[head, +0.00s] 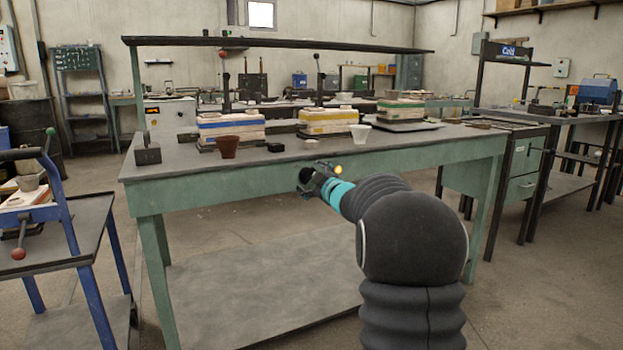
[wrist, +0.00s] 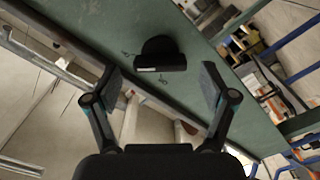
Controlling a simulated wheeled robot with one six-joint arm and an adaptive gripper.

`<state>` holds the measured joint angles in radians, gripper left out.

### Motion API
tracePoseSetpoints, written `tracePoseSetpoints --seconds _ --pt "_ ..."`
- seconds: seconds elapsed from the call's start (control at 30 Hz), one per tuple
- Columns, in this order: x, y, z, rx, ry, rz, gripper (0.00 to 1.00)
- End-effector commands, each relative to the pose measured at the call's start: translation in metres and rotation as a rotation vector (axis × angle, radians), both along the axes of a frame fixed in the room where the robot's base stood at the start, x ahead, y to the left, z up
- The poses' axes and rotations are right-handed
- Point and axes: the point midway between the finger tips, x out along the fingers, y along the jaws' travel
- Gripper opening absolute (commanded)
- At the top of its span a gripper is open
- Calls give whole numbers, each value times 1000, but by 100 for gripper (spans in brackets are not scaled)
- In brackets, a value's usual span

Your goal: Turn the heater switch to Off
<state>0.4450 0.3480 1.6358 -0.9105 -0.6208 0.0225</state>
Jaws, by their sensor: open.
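The heater switch (wrist: 160,50) is a black round knob with a raised bar, on the green front board of the table (wrist: 215,75). A small white mark shows on the bar. Two small dark labels beside the switch are too small to read. My gripper (wrist: 160,78) is open and empty in the wrist view, with one finger on each side of the switch and apart from it. In the head view, my gripper (head: 316,182) is at the front board of the green table (head: 215,189), and I cannot clearly tell the switch from the dark gripper there.
On the table top stand a brown cup (head: 228,147), a white cup (head: 360,134), a small black box (head: 276,148) and several layered moulds. A blue-framed cart (head: 75,245) stands at left. The floor before the table is clear.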

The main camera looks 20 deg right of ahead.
Motion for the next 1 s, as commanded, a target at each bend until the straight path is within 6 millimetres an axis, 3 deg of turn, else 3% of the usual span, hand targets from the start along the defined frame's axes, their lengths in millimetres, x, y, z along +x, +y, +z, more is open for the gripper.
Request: tracePoseSetpoints --seconds 0.33,0.5,0.57,0.6,1.0 --pt "3 0 0 0 0 0 83" --pt "3 0 0 1 0 0 41" --pt "3 0 0 0 0 0 26" --pt "3 0 0 1 0 0 23" --pt "3 1 -2 -71 -4 1 23"
